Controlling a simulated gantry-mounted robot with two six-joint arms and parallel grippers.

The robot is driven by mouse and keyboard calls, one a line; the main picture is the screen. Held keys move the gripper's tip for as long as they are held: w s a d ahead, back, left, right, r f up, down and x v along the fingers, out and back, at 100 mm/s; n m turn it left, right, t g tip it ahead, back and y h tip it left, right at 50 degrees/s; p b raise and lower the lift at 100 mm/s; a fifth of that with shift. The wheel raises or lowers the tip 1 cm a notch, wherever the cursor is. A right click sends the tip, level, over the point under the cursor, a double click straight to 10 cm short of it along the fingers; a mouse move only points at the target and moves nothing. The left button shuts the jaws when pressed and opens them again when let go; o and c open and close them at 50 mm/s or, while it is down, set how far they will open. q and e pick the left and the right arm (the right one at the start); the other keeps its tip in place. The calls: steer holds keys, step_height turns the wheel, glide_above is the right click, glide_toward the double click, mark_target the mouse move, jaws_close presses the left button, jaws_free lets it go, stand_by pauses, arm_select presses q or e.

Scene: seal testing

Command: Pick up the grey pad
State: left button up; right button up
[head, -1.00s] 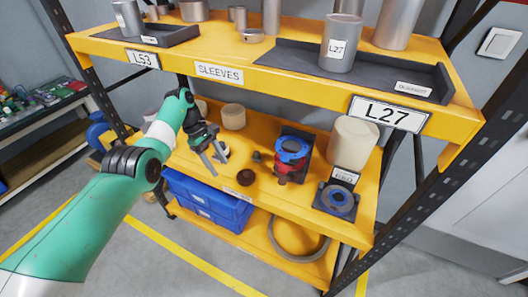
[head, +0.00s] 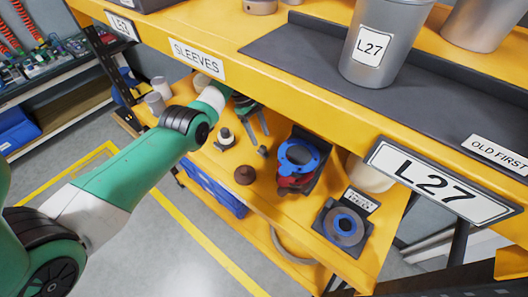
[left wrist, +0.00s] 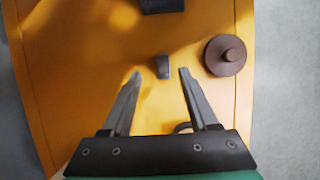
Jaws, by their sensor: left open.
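A small dark grey block, which looks like the grey pad (head: 262,151), lies on the yellow middle shelf (head: 222,165). In the left wrist view the grey pad (left wrist: 163,66) shows between and just beyond the fingertips. My left gripper (head: 259,134) reaches in under the top shelf, its body partly hidden by the shelf edge. Its two fingers point down near the pad. The left gripper (left wrist: 160,75) is open and empty, with the fingers apart to either side of the pad's line. I cannot tell its height above the shelf. My right gripper is not in view.
A brown knobbed disc (left wrist: 225,56) lies right of the fingers; it also shows in the head view (head: 244,175). A blue and red fixture (head: 298,157) stands right of the pad. The top shelf's yellow edge (head: 290,90) overhangs the arm.

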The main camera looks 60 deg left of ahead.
mark_target(262, 146)
arm_select(q)
steer(key=shift+d+f, duration=0.2)
steer(key=shift+f, duration=0.25)
steer(key=shift+w+f, duration=0.1)
steer(key=shift+f, duration=0.05)
steer(key=x, duration=0.1)
steer(key=b+x, duration=0.1)
steer(key=x, duration=0.1)
steer(key=b+x, duration=0.1)
steer(key=x, duration=0.1)
steer(key=shift+s+a, duration=0.1)
steer(key=shift+s, duration=0.2)
jaws_close()
